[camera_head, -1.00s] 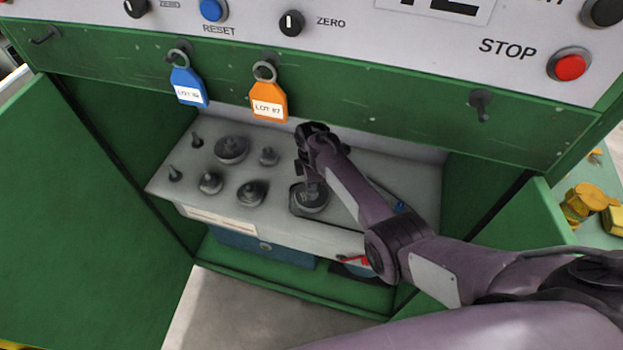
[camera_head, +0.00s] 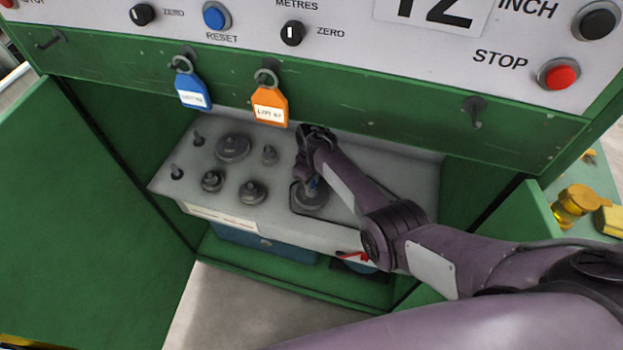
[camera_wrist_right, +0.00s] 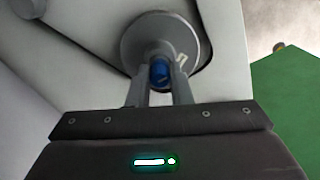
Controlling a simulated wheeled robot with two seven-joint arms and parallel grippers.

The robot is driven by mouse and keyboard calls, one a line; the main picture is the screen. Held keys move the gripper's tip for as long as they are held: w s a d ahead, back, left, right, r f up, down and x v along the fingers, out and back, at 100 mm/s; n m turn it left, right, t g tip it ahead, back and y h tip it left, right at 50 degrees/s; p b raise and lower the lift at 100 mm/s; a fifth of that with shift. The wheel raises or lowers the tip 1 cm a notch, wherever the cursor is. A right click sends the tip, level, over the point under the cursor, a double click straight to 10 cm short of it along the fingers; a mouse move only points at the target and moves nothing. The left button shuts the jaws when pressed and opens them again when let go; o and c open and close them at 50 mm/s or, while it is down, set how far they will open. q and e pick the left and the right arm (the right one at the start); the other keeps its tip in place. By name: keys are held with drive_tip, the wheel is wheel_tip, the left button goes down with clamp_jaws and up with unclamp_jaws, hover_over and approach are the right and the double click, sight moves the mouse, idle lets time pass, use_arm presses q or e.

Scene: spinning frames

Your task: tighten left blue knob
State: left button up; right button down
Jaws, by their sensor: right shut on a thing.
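The left blue knob (camera_head: 313,185) sits on top of a round grey disc (camera_head: 309,201) on the grey worktop (camera_head: 285,150) inside the green cabinet. In the right wrist view the blue knob (camera_wrist_right: 160,71) is between the two fingers of my right gripper (camera_wrist_right: 164,82), which is shut on it. The grey disc (camera_wrist_right: 145,40) lies just beyond the fingertips. In the head view my right gripper (camera_head: 311,182) points down at the disc, and my arm hides part of the worktop to its right. My left gripper is not in view.
Several dark grey parts, such as a large round one (camera_head: 233,147), stand on the worktop left of my gripper. A blue tag (camera_head: 192,90) and an orange tag (camera_head: 269,104) hang above. Green doors (camera_head: 75,215) stand open at both sides.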

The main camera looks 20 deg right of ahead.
drive_tip(key=shift+m, duration=0.6)
drive_tip(key=c, duration=1.3)
unclamp_jaws()
drive_tip(key=shift+r, duration=0.55)
wheel_tip(320, 180, up, 7)
drive_tip(key=shift+d+f+p, duration=0.1)
drive_tip(key=shift+f+p, duration=0.05)
drive_tip(key=shift+p, duration=0.2)
drive_tip(key=shift+f, duration=0.1)
